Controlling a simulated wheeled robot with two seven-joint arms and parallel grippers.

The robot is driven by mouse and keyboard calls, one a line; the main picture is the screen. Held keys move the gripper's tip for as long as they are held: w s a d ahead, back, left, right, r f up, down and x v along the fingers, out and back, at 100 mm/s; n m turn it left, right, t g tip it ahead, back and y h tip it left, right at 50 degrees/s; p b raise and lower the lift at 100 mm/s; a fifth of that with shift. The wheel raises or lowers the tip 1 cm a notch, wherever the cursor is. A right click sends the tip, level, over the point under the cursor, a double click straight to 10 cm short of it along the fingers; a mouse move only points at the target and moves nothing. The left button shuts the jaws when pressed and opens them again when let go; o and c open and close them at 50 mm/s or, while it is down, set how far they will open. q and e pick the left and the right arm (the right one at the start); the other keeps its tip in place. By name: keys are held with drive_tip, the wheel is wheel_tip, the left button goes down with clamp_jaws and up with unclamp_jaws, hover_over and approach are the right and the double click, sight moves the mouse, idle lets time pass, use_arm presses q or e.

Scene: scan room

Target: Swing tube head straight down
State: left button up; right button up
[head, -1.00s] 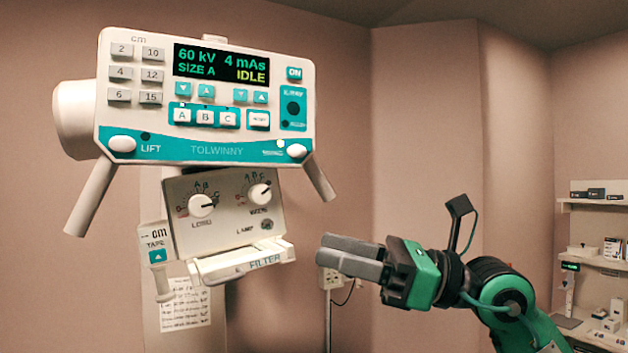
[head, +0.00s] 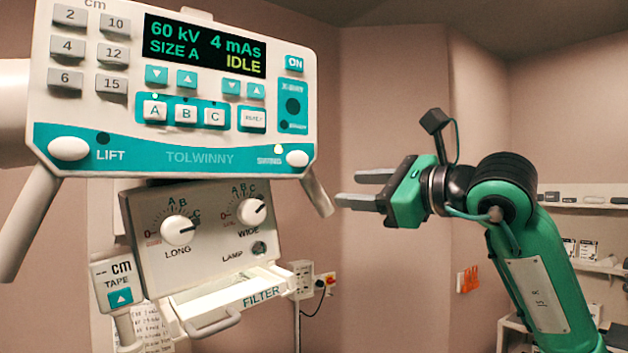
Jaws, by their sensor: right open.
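The tube head's control panel (head: 180,90) is large at the left, white and teal, tilted a little in the picture. Its display (head: 204,45) reads 60 kV, 4 mAs, SIZE A, IDLE. Two grey handles slant down from its sides, the left handle (head: 28,222) and the right handle (head: 317,193). Below hangs the collimator box (head: 200,240) with LONG and WIDE knobs and a FILTER tray (head: 228,305). My right gripper (head: 345,190) is open, its fingers pointing left, just right of the right handle. No contact is clear. My left gripper is out of view.
A TAPE unit (head: 117,284) hangs left of the collimator. A wall socket box with a red and yellow switch (head: 326,281) and cable is behind. Shelves with small items (head: 590,200) stand at the right. Open space lies between the arm and the back wall.

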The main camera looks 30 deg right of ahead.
sight(321, 189)
drive_tip(key=p+x, duration=0.1)
drive_tip(key=x, duration=0.4)
drive_tip(key=shift+r, duration=0.1)
drive_tip(key=p+x, duration=0.2)
drive_tip(key=x, duration=0.1)
drive_tip(key=shift+w+a, duration=0.1)
drive_tip(key=shift+w, duration=0.1)
drive_tip(key=shift+w+a, duration=0.1)
drive_tip(key=shift+w, duration=0.2)
drive_tip(key=shift+w+a, duration=0.15)
drive_tip(key=shift+w, duration=0.15)
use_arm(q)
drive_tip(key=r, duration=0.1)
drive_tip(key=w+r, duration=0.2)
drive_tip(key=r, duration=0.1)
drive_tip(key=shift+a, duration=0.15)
use_arm(e)
drive_tip(key=shift+s, duration=0.1)
clamp_jaws()
